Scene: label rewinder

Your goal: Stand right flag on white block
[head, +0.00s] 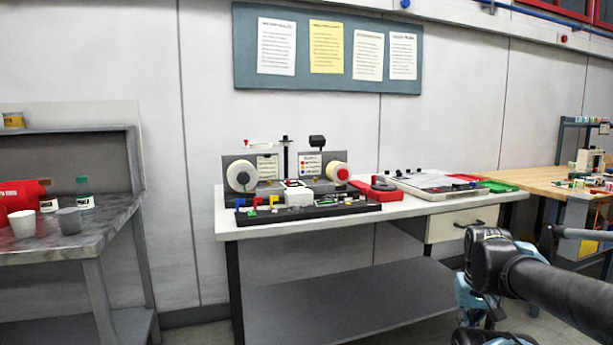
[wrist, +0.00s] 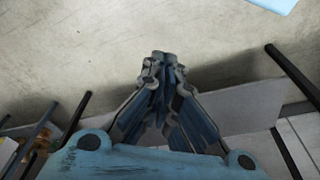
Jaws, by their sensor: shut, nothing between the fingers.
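The label rewinder (head: 243,173) stands on the white table, with two pale label rolls and a dark base. A white block (head: 299,197) sits at the middle of its front. Small coloured pieces stand to the left of the block: a blue one (head: 240,202) and, nearer the block, a yellow one (head: 273,199). They look like flags, but they are too small to tell which is the right flag. My gripper (wrist: 162,57) is shut and empty in the wrist view, with its fingertips together over bare floor, away from the rewinder.
The white table (head: 330,218) also holds a red device (head: 374,190) and a flat tray (head: 433,184) to the right. A grey side table (head: 100,232) with cups stands at left, a wooden bench (head: 546,180) at right. My arm fills the lower right.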

